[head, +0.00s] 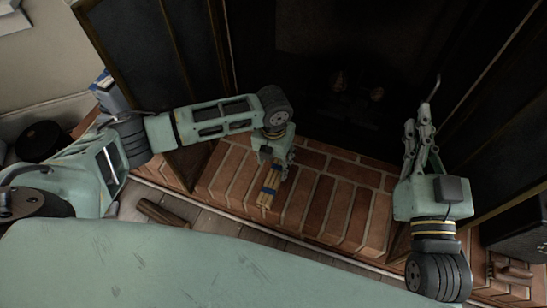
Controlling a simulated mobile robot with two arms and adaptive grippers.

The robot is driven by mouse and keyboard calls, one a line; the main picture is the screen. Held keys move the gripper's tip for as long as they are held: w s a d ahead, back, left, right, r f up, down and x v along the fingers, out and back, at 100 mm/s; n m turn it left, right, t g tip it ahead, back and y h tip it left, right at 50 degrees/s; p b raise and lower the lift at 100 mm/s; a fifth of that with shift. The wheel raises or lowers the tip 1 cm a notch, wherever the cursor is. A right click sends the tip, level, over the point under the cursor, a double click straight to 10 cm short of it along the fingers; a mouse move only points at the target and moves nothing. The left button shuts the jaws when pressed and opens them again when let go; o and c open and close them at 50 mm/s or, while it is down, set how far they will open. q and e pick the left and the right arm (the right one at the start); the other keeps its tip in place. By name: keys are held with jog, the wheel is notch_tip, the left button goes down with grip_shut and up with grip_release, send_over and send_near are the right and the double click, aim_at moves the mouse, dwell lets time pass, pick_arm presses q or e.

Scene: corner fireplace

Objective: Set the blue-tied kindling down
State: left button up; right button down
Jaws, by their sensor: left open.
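The kindling bundle (267,197) is a set of pale sticks with a blue tie (269,190) around the middle. It appears to rest on the brick hearth (325,205) in the head view. My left gripper (279,164) points down at the bundle's upper end and is open. The gripper hides that end, and I cannot tell if the fingers touch the sticks. My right gripper (419,122) is at the right with its fingers pointing up the picture, in front of the dark firebox. I cannot tell whether its fingers are apart or closed.
The dark firebox opening (340,75) lies behind the hearth, with dark folding screen panels (150,60) at its left. A brown log (163,213) lies on the floor at lower left. A dark box (515,235) stands at far right. Bricks right of the bundle are clear.

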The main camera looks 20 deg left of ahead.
pick_arm(q)
jog(key=s+d+r+n+t+h, duration=0.1)
jog(key=d+r+n+t+h, duration=0.2)
jog(key=d, duration=0.6)
jog(key=s+d+r+n+t+h, duration=0.1)
jog(key=d+r+n+h, duration=0.25)
jog(key=d+n, duration=0.4)
jog(key=d+r+n+t+h, duration=0.3)
jog(key=r+n+t, duration=0.25)
jog(key=r, duration=0.25)
jog(key=s+a+r+n+t+y, duration=0.1)
jog(key=a+r+n+t+y, duration=0.4)
jog(key=a+r+n+t, duration=0.4)
jog(key=a+r+n, duration=0.7)
jog(key=a+n, duration=0.1)
jog(key=shift+a+r+n, duration=0.3)
jog(key=shift+a+r, duration=0.05)
jog(key=shift+r, duration=0.05)
jog(key=shift+s, duration=0.1)
jog(key=shift+c, duration=0.4)
